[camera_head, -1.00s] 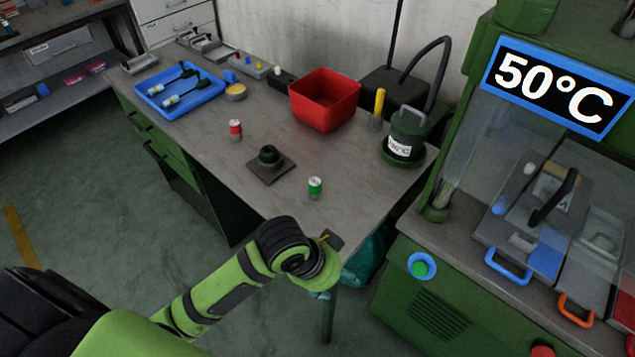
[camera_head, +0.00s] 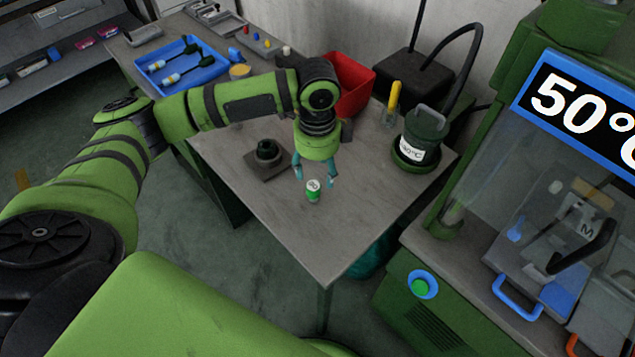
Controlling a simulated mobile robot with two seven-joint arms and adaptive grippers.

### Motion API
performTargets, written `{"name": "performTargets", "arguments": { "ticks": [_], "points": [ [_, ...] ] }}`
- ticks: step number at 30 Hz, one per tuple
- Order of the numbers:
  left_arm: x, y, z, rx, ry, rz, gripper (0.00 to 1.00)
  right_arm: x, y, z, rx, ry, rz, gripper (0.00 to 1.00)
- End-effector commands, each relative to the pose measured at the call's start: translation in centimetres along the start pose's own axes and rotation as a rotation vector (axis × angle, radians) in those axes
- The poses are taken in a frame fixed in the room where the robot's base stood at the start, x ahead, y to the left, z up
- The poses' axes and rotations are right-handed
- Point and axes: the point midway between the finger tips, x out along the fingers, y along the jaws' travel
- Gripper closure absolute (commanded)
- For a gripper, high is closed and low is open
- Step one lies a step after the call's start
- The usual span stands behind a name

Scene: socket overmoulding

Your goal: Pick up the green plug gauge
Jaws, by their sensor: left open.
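The green plug gauge (camera_head: 313,192) is a small green cylinder with a pale marked top, standing upright on the grey workbench (camera_head: 350,235). My left gripper (camera_head: 314,183) points down over it, with its teal fingers spread. The fingertips are around or just above the gauge's top; I cannot tell whether they touch it. My right gripper is not in view.
A dark round part on a square plate (camera_head: 279,172) sits left of the gauge. A red bin (camera_head: 357,86) stands behind my arm. A dark green pot (camera_head: 422,135) is at the right. The bench front is clear.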

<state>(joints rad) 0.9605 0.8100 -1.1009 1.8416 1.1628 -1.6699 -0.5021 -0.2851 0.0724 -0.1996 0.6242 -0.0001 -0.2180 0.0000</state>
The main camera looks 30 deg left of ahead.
Motion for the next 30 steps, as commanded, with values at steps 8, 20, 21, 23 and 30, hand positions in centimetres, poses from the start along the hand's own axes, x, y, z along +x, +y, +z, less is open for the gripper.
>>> {"name": "performTargets", "arguments": {
  "ticks": [8, 20, 21, 23, 30],
  "points": [
    [3.0, 0.6, 0.6, -0.001, -0.003, 0.005, 0.4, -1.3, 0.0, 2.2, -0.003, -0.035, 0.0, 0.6],
    [6.6, 0.8, 0.7, 0.001, 0.0, -0.001, 0.4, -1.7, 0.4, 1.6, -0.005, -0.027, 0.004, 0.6],
    [6.6, 0.8, 0.7, 0.001, 0.0, -0.001, 0.4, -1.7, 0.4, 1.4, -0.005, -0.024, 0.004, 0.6],
    [6.6, 0.8, 0.7, 0.001, 0.0, -0.001, 0.4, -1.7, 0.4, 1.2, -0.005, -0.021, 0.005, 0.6],
    [6.6, 0.8, 0.7, 0.0, 0.0, -0.001, 1.0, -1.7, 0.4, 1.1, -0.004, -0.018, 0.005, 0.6]
  ]
}}
